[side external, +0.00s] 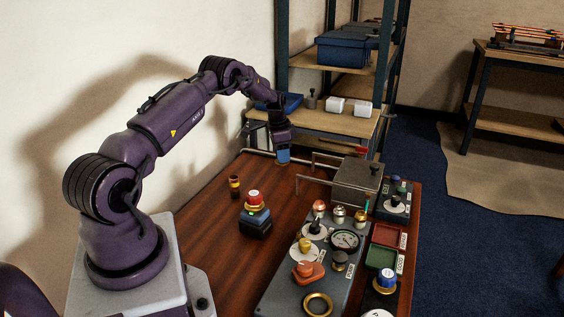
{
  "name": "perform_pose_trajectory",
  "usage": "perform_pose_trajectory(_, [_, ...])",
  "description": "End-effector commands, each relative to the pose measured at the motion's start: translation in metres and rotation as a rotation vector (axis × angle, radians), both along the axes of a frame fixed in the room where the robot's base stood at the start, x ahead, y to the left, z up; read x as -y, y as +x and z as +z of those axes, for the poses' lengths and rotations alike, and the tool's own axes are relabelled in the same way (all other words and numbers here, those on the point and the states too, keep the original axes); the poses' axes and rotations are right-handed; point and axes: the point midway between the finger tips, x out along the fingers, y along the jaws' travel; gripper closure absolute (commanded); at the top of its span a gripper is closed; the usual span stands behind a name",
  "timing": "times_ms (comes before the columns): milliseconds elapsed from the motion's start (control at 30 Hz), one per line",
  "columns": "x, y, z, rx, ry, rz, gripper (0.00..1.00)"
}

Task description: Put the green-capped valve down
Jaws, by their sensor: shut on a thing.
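My gripper (283,153) points down above the far end of the brown wooden table, left of the grey metal box. It is shut on a small blue-looking thing (283,157). Too little of it shows to tell whether it is a valve, and I see no green cap on it. I cannot tell whether it touches the table. A small green-topped piece (402,187) stands at the right on a dark unit, too small to make out well. A red-capped valve (254,198) with a gold collar stands on a dark blue block (255,222) nearer me.
The grey lidded box (357,182) has rods reaching left towards my gripper. A grey panel (283,287) with knobs and a gauge (344,240) fills the table's right. Red (387,235) and green (380,258) trays lie beside it. A small dark-and-yellow cylinder (234,186) stands left. The middle left is clear.

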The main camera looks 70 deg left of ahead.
Motion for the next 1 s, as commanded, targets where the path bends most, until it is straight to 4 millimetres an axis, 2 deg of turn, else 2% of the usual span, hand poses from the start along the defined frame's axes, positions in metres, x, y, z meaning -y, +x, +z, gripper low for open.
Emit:
perform_pose_trajectory(100, [0.0,0.0,-0.019,-0.004,-0.003,0.001,0.85])
perform_pose_trajectory(200, [0.0,0.0,-0.029,-0.002,-0.001,0.0,0.85])
perform_pose_trajectory(633, [0.0,0.0,-0.035,-0.001,-0.001,0.0,0.85])
perform_pose_trajectory(667, [0.0,0.0,-0.035,-0.001,-0.001,0.0,0.52])
perform_pose_trajectory(733, [0.0,0.0,-0.035,-0.001,-0.001,0.0,0.36])
perform_pose_trajectory(767, [0.0,0.0,-0.035,-0.001,-0.001,0.0,0.34])
perform_pose_trajectory(1000, [0.0,0.0,-0.034,-0.001,-0.001,0.0,0.34])
